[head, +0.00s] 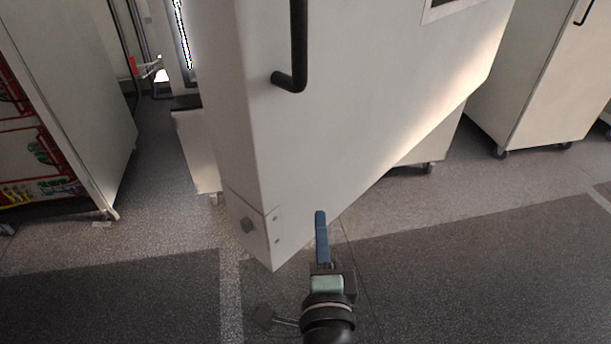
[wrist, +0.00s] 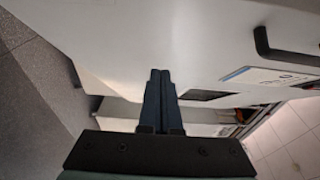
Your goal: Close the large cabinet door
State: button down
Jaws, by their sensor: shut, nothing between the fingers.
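The large cabinet door (head: 360,90) is a thick white panel that stands open toward me in the head view. The door also fills much of the wrist view (wrist: 130,40), with the handle (wrist: 275,48) at the right. My gripper (head: 320,214) is shut and empty, in front of the door's lower part. In the wrist view its blue fingers (wrist: 160,75) lie together against the door in the picture. I cannot tell whether they touch it.
A rack with red and green wiring (head: 35,150) stands at the left. A white cabinet on casters (head: 545,90) stands at the right. The cabinet body (head: 197,150) shows partly behind the door. The grey floor (head: 480,260) at the front right is clear.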

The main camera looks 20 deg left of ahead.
jog(key=p, duration=0.2)
send_near(299, 161)
jog(key=w, duration=0.5)
jog(key=shift+a+r+p, duration=0.15)
jog(key=shift+a+p, duration=0.5)
jog(key=shift+p, duration=0.1)
jog(key=shift+w+a, duration=0.3)
jog(key=shift+a, duration=0.2)
jog(key=shift+a, duration=0.1)
